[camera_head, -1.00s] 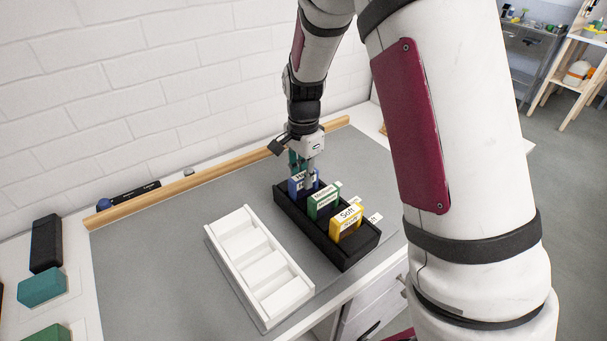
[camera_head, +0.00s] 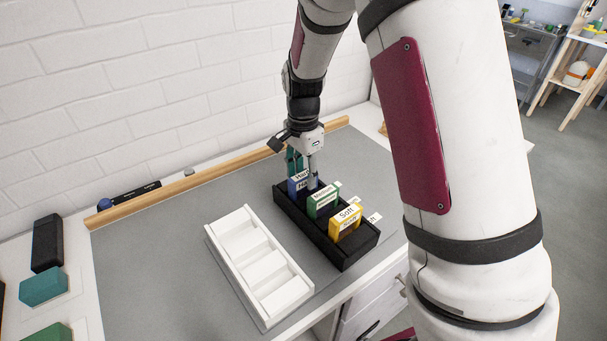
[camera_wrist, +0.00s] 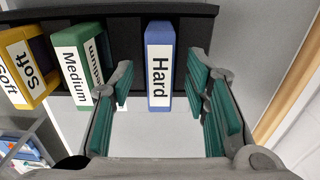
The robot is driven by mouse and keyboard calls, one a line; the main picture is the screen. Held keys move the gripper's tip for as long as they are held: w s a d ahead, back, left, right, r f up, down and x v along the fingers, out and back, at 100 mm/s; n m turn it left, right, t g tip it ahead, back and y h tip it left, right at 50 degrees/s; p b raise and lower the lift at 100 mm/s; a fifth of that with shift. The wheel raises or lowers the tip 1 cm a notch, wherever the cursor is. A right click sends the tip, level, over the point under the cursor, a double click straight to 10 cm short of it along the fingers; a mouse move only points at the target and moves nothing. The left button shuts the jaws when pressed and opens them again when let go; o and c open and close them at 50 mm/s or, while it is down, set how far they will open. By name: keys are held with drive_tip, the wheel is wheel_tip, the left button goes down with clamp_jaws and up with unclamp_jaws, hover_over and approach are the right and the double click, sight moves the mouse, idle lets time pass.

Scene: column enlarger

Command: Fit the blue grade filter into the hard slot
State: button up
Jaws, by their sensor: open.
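The blue grade filter (camera_head: 293,187), labelled Hard, stands in the far-end compartment of the black rack (camera_head: 353,257). In the wrist view the blue filter (camera_wrist: 159,38) lies between the two fingers of my gripper (camera_wrist: 160,92), with gaps on both sides. My gripper (camera_head: 301,171) is open over that end of the rack, its fingers beside the filter. A green Medium filter (camera_head: 320,203) and a yellow Soft filter (camera_head: 345,223) stand in the compartments nearer the front. Small white tags show beside the green and yellow filters. Any tag at the blue one is hidden.
An empty white slotted tray (camera_head: 262,262) lies left of the black rack on the grey mat (camera_head: 160,260). A wooden strip (camera_head: 225,177) runs along the wall behind. Dark and teal blocks (camera_head: 44,286) sit at the far left. The mat left of the tray is clear.

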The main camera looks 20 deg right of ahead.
drive_tip(key=shift+r+p, duration=1.15)
drive_tip(key=shift+r, duration=2.4)
drive_tip(key=shift+r, duration=0.15)
wheel_tip(320, 180, up, 11)
drive_tip(key=s+r+n+t, duration=0.1)
drive_tip(key=s+r+n, duration=0.2)
drive_tip(key=s+r, duration=0.35)
drive_tip(key=s+n+t, duration=0.4)
drive_tip(key=s+n, duration=0.7)
drive_tip(key=s, duration=1)
drive_tip(key=shift+s+d+r+t, duration=0.2)
drive_tip(key=shift+d+r+t, duration=0.1)
